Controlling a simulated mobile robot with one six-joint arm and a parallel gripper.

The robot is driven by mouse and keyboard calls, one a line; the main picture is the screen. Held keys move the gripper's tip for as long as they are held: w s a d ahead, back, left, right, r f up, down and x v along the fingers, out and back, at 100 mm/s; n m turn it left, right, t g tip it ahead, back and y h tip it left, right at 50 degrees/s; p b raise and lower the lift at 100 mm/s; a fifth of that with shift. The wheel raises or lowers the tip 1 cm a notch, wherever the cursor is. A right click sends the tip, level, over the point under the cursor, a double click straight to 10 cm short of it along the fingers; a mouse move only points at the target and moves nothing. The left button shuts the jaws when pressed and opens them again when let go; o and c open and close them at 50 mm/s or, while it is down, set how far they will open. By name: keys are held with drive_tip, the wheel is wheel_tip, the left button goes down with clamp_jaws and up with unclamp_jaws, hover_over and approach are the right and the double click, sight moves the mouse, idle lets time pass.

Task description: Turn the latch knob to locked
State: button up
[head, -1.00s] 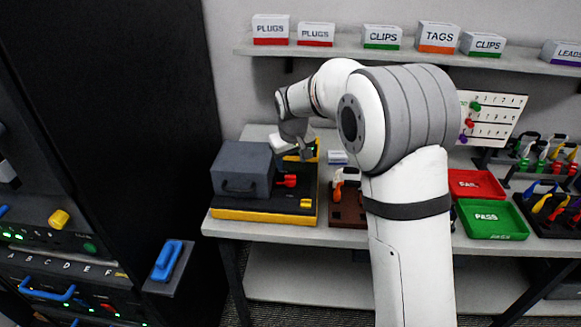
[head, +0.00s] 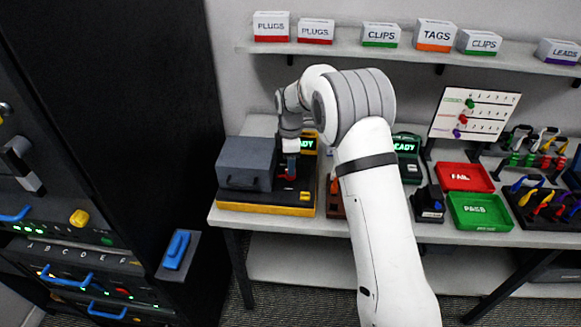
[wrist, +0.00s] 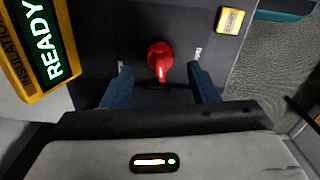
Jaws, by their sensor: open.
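The red latch knob (wrist: 160,60) is on the dark top panel of the tester (wrist: 105,30). In the wrist view its handle points toward the bottom of the picture, with a small pale mark on the panel at either side, too small to read. My gripper (wrist: 159,68) is open, with one blue finger on each side of the knob and a visible gap to it on both sides. In the head view my gripper (head: 291,146) is over the tester's panel, beside the grey lid (head: 244,162), and the knob is hard to make out there.
The tester's yellow-framed display (wrist: 42,45) reads READY. A yellow button (wrist: 229,20) is on the panel near the knob. Red FAIL (head: 465,177) and green PASS (head: 480,212) trays stand to the right on the bench. A dark cabinet stands at left.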

drive_tip(key=shift+f+p, duration=0.3)
drive_tip(key=shift+f, duration=1.6)
drive_tip(key=c, duration=1)
drive_tip(key=shift+f+m+b, duration=0.2)
drive_tip(key=shift+m+b, duration=0.2)
drive_tip(key=shift+b, duration=0.25)
drive_tip(key=shift+m+b, duration=0.3)
drive_tip(key=shift+r+m, duration=0.25)
drive_tip(key=shift+m, duration=0.15)
drive_tip(key=o, duration=1)
